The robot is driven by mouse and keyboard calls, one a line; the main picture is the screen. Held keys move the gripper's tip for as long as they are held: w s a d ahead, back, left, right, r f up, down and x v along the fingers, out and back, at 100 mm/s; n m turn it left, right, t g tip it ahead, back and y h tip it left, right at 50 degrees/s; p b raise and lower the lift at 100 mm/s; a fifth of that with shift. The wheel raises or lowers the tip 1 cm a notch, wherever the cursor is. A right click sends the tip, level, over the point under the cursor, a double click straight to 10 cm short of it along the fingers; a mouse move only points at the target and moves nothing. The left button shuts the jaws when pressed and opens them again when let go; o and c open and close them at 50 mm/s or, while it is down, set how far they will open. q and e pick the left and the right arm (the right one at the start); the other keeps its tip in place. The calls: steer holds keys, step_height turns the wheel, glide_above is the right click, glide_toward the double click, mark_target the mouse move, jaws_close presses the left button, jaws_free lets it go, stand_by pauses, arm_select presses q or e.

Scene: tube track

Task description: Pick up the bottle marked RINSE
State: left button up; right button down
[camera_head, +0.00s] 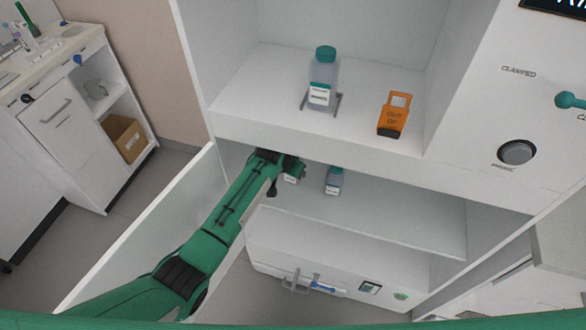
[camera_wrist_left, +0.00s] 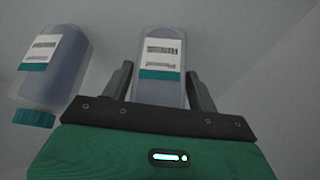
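My left gripper (camera_head: 290,168) reaches under the upper shelf into the lower compartment. In the left wrist view its two fingers (camera_wrist_left: 161,82) are open on either side of a grey bottle (camera_wrist_left: 160,85) with a white and teal label; narrow gaps seem to show beside it. In the head view this bottle (camera_head: 290,179) is mostly hidden by the gripper. A second bottle (camera_head: 334,181) stands to its right on the lower shelf; a bottle with a teal cap also shows in the left wrist view (camera_wrist_left: 65,70). No label is readable as RINSE. My right gripper is out of view.
An open white door (camera_head: 150,235) lies left of my arm. A drawer front with a handle (camera_head: 295,281) is below.

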arm_select(q)
steer(key=c, duration=0.7)
steer(key=shift+c, duration=0.2)
steer(key=shift+r, duration=0.15)
